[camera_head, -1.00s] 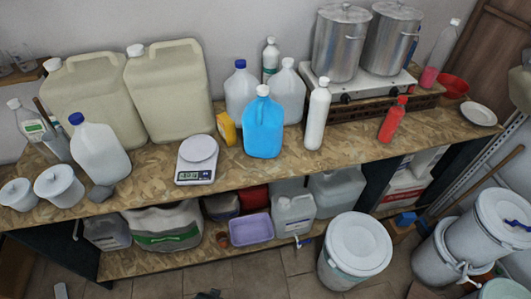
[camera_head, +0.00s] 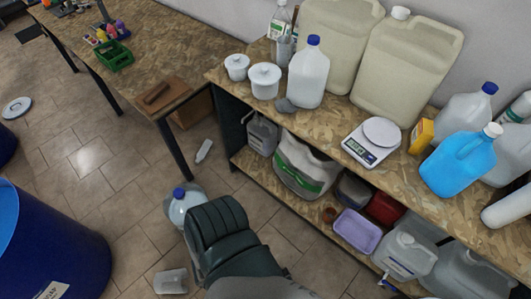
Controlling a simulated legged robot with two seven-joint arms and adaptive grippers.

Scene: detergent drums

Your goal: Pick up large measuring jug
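I cannot pick out a large measuring jug for certain. A clear container (camera_head: 171,281) lies on the floor at the bottom left; it is too unclear to name. A greyish see-through vessel (camera_head: 284,52) holding tools stands at the back of the bench's left end. Two white tubs (camera_head: 264,82) stand in front of it, beside a translucent bottle with a blue cap (camera_head: 308,76). Neither gripper can be made out in the head view.
The wooden bench (camera_head: 330,117) also bears large canisters (camera_head: 408,62), a scale (camera_head: 372,142) and a blue jug (camera_head: 458,163). A capped bottle (camera_head: 187,207) and a blue drum (camera_head: 45,240) stand on the floor. A dark ribbed shape hides some floor.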

